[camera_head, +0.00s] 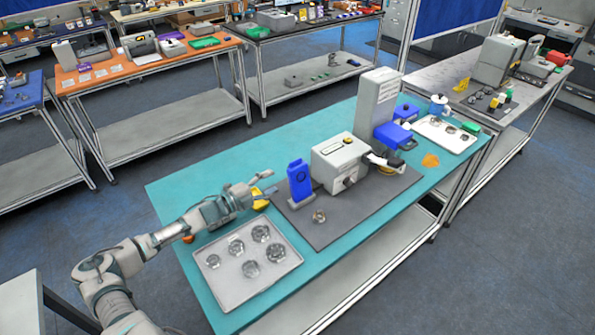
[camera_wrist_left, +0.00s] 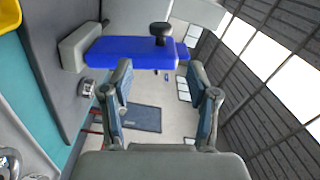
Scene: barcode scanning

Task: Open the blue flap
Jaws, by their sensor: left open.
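Blue parts show in two places in the head view. An upright blue piece (camera_head: 299,180) stands on a small grey base on the dark mat. A blue part (camera_head: 393,135) sits low on the tall grey machine (camera_head: 377,100); I cannot tell which is the flap. My left gripper (camera_head: 264,185) is just left of the upright blue piece, apart from it. In the left wrist view my left gripper (camera_wrist_left: 160,82) is open and empty, and a blue panel (camera_wrist_left: 120,51) with a black knob (camera_wrist_left: 160,33) lies beyond the fingertips. My right gripper is not in view.
A grey box machine (camera_head: 341,160) stands right of the upright blue piece. A tray of round metal parts (camera_head: 215,288) lies at the front left. A yellow item (camera_head: 261,204) is under my left gripper. The back left of the teal table (camera_head: 190,186) is clear.

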